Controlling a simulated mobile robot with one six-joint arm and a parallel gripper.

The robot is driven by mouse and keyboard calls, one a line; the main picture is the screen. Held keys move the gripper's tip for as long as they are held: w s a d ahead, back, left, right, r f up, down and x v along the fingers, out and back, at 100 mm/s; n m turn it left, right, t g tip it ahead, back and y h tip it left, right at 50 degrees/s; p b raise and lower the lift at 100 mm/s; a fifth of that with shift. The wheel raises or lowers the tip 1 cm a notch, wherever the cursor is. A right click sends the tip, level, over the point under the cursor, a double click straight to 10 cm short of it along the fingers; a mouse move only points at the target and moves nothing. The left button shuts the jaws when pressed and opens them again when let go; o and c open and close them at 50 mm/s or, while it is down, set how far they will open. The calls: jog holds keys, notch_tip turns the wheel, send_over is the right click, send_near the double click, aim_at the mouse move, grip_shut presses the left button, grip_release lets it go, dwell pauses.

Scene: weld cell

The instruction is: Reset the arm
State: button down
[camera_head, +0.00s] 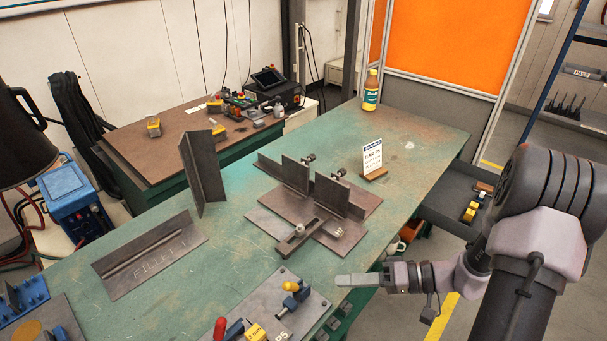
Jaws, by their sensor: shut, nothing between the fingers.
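My arm comes in from the right side of the head view, with its large upper joint in front of the floor. My gripper (340,280) points left at the front right edge of the green table (235,232). Its fingers are shut with nothing between them. It appears to be above or just beyond the table edge; the exact height is hard to tell. It is right of the clamp plate and in front of the steel fixture, apart from both.
A steel fixture (275,228) with upright plates stands mid-table. A clamp plate (285,318) lies at the front, a bent steel sheet (202,170) and a FILLET plate (150,256) to the left. A sign (372,158) and bottle (370,92) stand at the back.

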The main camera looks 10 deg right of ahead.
jog(key=s+a+r+m+h, duration=0.2)
jog(key=s+a+r+h, duration=0.2)
jog(key=s+r+h, duration=0.2)
jog(key=s+a+r+m+h, duration=0.2)
jog(key=s+a+r+h, duration=0.2)
jog(key=s+r, duration=0.3)
notch_tip(320, 180, up, 5)
jog(key=shift+a+f+m+h, duration=0.2)
jog(key=shift+a+m+h, duration=0.15)
jog(key=shift+h, duration=0.55)
